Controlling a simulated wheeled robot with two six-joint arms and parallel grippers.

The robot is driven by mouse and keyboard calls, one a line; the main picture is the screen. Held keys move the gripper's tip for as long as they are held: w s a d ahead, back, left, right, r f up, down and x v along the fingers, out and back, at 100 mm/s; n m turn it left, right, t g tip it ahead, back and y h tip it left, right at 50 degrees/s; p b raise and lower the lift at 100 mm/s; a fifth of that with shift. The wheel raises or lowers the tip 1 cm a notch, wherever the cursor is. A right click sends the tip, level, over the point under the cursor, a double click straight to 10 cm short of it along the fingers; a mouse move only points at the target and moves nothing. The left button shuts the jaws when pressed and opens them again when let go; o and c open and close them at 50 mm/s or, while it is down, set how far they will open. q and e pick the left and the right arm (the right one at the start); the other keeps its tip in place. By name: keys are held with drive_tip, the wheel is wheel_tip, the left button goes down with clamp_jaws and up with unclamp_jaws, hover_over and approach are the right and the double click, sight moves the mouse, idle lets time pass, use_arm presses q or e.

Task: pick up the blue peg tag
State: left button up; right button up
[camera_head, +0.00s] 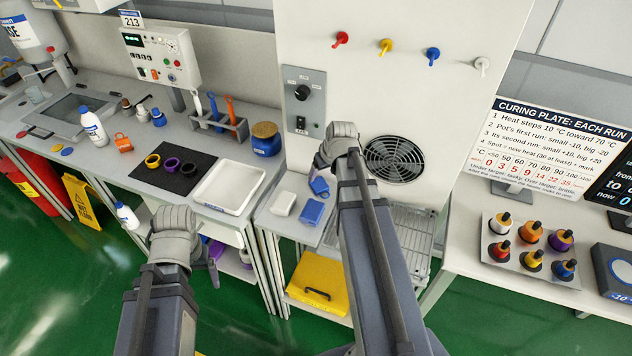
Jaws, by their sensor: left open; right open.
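The blue peg tag (433,54) hangs on a peg on the tall white panel, in a row with a red tag (341,39), a yellow tag (386,45) and a white tag (482,65). My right gripper (321,172) is open, below and left of the blue tag, well apart from it. It shows in front of the panel's lower part, just above a small blue item (320,187). My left gripper (212,268) is open at the lower left, in front of the bench, far from the tags. Its fingers are partly hidden by its wrist.
A white tray (229,187) lies on the left bench. A rack of coloured bottles (510,268) and a curing sign (545,150) stand on the right. The panel around the tags is clear.

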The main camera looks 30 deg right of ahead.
sight(319, 184)
drive_tip(key=shift+s+b+x, duration=0.2)
drive_tip(key=shift+b+x, duration=1.4)
drive_tip(key=shift+x, duration=0.2)
drive_tip(key=shift+s+b+x, duration=0.2)
drive_tip(key=shift+b+x, duration=1.4)
drive_tip(key=shift+x, duration=0.15)
clamp_jaws()
drive_tip(key=shift+r, duration=0.1)
